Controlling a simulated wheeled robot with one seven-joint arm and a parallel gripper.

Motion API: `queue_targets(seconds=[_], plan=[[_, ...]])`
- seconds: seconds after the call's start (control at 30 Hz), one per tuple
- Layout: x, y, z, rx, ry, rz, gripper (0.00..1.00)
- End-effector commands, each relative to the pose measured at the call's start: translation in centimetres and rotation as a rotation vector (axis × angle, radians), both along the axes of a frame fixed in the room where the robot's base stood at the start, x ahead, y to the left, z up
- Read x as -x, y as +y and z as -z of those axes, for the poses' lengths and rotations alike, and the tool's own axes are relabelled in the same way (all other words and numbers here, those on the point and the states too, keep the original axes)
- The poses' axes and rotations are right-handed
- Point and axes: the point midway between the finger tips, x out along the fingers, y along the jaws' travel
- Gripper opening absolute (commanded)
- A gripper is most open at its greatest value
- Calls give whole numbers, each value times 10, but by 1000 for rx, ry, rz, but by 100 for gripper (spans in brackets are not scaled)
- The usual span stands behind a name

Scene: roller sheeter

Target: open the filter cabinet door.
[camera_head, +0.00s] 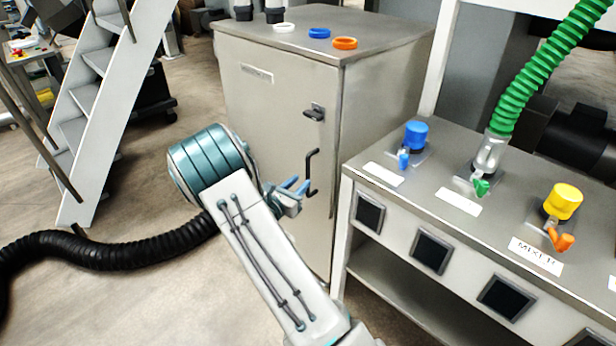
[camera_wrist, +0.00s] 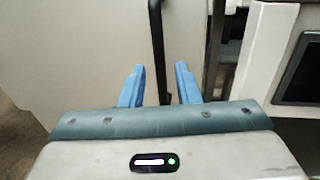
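The filter cabinet (camera_head: 280,110) is a beige metal box with its front door (camera_head: 270,130) flush with the frame. A dark latch (camera_head: 314,112) sits near the door's upper right, and a black bar handle (camera_head: 311,172) is below it. My gripper (camera_head: 298,187) is at the lower part of the handle, its blue fingers apart. In the wrist view the handle (camera_wrist: 157,50) runs upright between the open fingers (camera_wrist: 158,88), with a gap on both sides.
A bench (camera_head: 450,195) with blue, green and yellow valves stands right of the cabinet, close to the handle side. Rings (camera_head: 319,33) lie on the cabinet top. A black hose (camera_head: 110,250) lies on the floor at left, near a white stair (camera_head: 100,100). Floor before the door is partly clear.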

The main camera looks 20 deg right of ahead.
Motion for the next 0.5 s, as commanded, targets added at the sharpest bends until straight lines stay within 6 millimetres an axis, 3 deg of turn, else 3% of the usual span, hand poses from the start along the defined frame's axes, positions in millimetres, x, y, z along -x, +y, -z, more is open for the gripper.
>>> queue_targets(seconds=[0.2, 0.5], plan=[[-19, -32, 1, 1, -1, 2, 29], [-27, -45, 0, 1, 1, 0, 29]])
